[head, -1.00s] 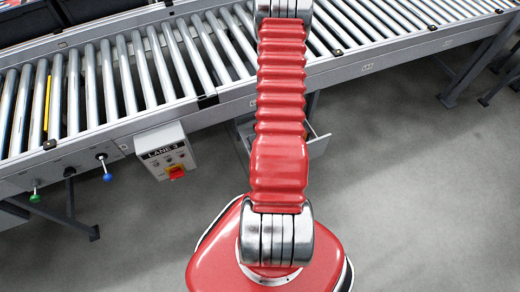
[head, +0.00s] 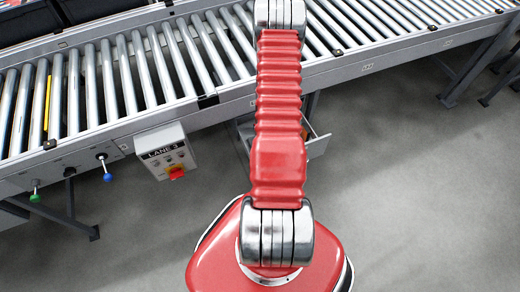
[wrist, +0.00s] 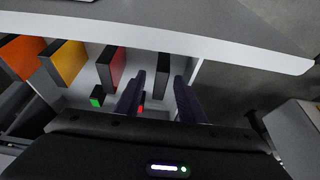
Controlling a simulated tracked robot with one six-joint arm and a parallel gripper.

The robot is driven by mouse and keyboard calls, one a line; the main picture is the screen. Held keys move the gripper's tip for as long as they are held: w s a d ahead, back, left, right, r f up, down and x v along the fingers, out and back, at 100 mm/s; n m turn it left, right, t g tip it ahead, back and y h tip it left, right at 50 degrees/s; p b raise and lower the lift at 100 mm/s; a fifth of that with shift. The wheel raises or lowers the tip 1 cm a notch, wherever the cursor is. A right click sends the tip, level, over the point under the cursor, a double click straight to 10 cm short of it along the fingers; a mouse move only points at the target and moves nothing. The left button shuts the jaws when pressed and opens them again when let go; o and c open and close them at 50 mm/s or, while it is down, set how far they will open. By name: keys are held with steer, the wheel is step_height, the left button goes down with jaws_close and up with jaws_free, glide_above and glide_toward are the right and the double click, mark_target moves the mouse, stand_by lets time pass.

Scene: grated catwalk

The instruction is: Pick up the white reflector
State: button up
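My gripper (wrist: 160,80) is open in the wrist view, its two dark fingers apart and pointing into an open pale drawer (wrist: 83,102). I cannot make out a white reflector in either view. A small green-faced block (wrist: 97,96) sits in the drawer left of the fingers. A small red-faced piece (wrist: 141,107) shows between the fingers, close to the left one and partly hidden. The dark gripper body covers the near part of the drawer. In the head view my red arm hides the gripper, and the drawer (head: 318,146) shows only partly, under the conveyor.
Orange (wrist: 20,55), yellow (wrist: 64,62) and red (wrist: 112,66) upright dividers stand in the drawer, with a dark one (wrist: 162,75) ahead of the fingers. A pale ledge (wrist: 180,36) crosses above. The roller conveyor (head: 130,75) carries a Lane 3 control box (head: 167,152). The floor at right is clear.

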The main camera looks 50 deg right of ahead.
steer(key=shift+c, duration=0.6)
jaws_close()
steer(key=shift+r, duration=0.1)
step_height(320, 180, up, 28)
stand_by(2.1)
stand_by(0.6)
